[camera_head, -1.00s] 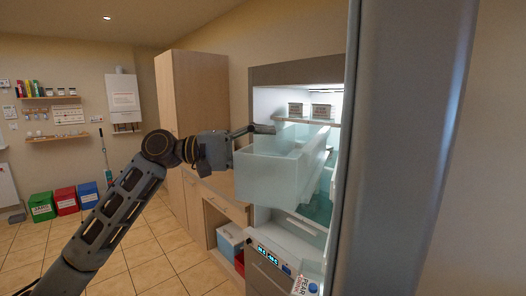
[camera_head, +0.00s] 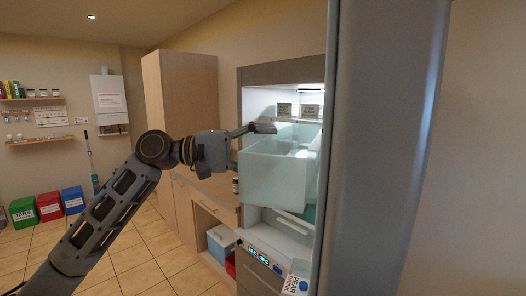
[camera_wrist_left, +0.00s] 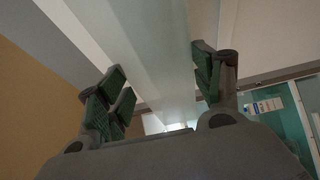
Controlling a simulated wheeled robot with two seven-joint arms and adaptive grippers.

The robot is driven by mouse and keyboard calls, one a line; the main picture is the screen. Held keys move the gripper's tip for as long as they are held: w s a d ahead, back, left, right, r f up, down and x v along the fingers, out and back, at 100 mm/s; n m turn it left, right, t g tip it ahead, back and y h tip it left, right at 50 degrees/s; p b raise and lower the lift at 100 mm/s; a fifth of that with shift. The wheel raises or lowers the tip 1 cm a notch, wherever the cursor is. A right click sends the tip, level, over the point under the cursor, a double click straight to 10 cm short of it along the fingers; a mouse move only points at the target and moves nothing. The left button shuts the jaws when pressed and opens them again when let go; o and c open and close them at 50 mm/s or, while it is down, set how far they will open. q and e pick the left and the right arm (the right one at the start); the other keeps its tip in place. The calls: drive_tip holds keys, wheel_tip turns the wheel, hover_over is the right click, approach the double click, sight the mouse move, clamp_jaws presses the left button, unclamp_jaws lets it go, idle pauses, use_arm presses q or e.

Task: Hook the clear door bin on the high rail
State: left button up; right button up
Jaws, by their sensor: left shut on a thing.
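The clear door bin (camera_head: 272,182) is a large frosted box, roughly level, in front of the lit fridge (camera_head: 262,76). My left gripper (camera_head: 262,128) is shut on its upper edge. In the left wrist view the fingers (camera_wrist_left: 163,80) stand on both sides of the pale translucent bin wall (camera_wrist_left: 168,60). The tall grey fridge door (camera_head: 385,150) stands open, close to the bin's right side. I cannot make out the high rail; the door's inner face is mostly hidden by its edge. My right gripper is not in view.
A shelf with two labelled containers (camera_head: 311,110) is inside the fridge, behind the bin. A pear-labelled carton (camera_head: 296,285) is low by the door. Open tiled floor lies to the left.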

use_arm(q)
drive_tip(key=shift+s+d+p, duration=0.2)
drive_tip(key=shift+d+p, duration=0.2)
drive_tip(key=shift+d, duration=0.1)
idle(0.8)
drive_tip(key=shift+p, duration=0.3)
idle(0.4)
drive_tip(key=shift+f, duration=0.1)
idle(0.6)
drive_tip(key=shift+f, duration=0.2)
drive_tip(key=shift+f, duration=0.2)
drive_tip(key=shift+f, duration=0.3)
idle(0.7)
drive_tip(key=shift+f, duration=0.1)
